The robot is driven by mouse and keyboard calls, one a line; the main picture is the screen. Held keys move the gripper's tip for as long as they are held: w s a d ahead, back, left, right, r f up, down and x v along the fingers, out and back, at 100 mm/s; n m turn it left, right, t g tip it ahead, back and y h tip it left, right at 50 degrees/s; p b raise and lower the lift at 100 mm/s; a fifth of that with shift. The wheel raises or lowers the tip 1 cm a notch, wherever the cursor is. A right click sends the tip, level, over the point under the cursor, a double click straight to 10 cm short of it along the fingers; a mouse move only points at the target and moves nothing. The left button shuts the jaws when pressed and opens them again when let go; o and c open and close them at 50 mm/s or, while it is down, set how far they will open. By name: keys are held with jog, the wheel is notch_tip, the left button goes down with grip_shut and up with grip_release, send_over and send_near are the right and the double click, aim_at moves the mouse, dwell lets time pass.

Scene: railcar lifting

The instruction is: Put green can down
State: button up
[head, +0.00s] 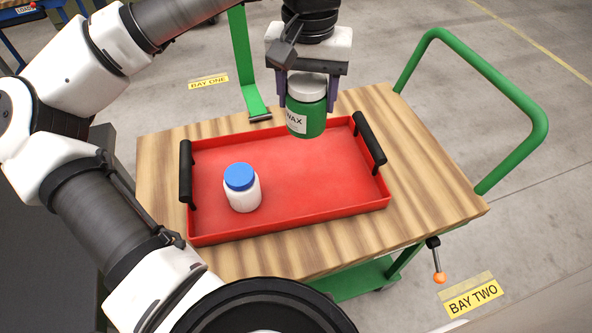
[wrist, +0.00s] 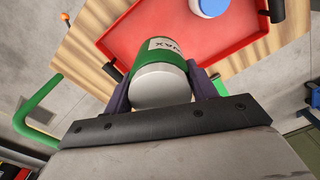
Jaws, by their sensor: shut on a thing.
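The green can (head: 306,112) has a grey-white lid and a white label reading WAX. My gripper (head: 307,88) is shut on it from above, one finger on each side. The can is upright and appears held above the far right part of the red tray (head: 300,218); the exact gap below it is hard to tell. In the wrist view, the can (wrist: 158,68) sits between the two fingers of my gripper (wrist: 160,88), and its lid faces the camera. The red tray (wrist: 135,32) shows beyond it.
A white jar with a blue lid (head: 241,188) stands in the left part of the tray. The tray has black handles (head: 369,144) at both ends and rests on a wooden cart top (head: 440,190) with a green push rail (head: 538,120). The tray's middle and right are clear.

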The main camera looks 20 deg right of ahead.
aim_at(305, 126)
notch_tip(305, 126, down, 19)
jog(key=shift+p, duration=0.95)
jog(key=shift+f, duration=0.2)
jog(key=o, duration=1.2)
notch_tip(305, 126, up, 12)
jog(key=shift+a+r+b, duration=0.1)
jog(key=shift+r+b, duration=0.1)
jog(key=shift+b, duration=0.4)
